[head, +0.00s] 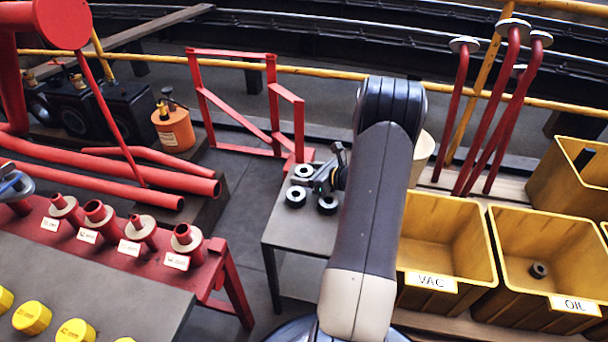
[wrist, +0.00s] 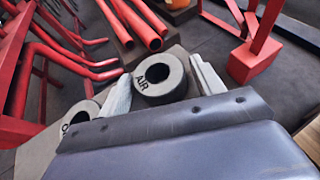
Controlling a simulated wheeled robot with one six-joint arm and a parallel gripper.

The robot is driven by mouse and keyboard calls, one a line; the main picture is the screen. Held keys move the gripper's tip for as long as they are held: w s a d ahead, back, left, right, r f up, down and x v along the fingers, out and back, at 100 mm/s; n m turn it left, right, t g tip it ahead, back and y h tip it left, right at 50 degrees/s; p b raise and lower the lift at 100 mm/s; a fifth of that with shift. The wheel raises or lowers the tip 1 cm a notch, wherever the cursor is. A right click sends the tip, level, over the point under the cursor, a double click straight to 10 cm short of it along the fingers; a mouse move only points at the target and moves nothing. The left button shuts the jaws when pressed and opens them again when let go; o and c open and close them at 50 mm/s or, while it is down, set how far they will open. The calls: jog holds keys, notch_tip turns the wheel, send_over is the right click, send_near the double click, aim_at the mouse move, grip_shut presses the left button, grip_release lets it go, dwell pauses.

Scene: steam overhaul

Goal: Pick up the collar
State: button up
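Several dark round collars with pale centres show around my gripper (head: 325,181) in the head view. One collar (head: 304,172) is at the back, one (head: 295,196) at the front left and one (head: 327,204) at the front right, on a small grey table (head: 283,235). In the wrist view a thick collar marked AIR (wrist: 160,78) lies between the two pale fingers of my gripper (wrist: 160,85). The fingers are apart, one on each side; whether they touch it is unclear. Another collar (wrist: 80,113), its marking partly hidden, is at left, partly behind my gripper's body.
A red frame (head: 270,105) stands behind the table. Yellow bins marked VAC (head: 432,283) and OIL (head: 574,304) are to the right; the OIL bin holds a dark ring. A red bench (head: 215,275) with flanged stubs is at left. Red pipes (head: 130,170) lie behind it.

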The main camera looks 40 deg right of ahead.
jog(key=c, duration=1.1)
notch_tip(320, 180, up, 10)
jog(key=p, duration=0.4)
jog(key=shift+c, duration=0.2)
jog(key=a+n+g+y, duration=0.1)
jog(key=a+n+y, duration=0.1)
jog(key=a, duration=2.5)
notch_tip(320, 180, up, 21)
jog(key=p, duration=2.8)
jog(key=shift+s+d, duration=0.15)
jog(key=shift+d, duration=0.2)
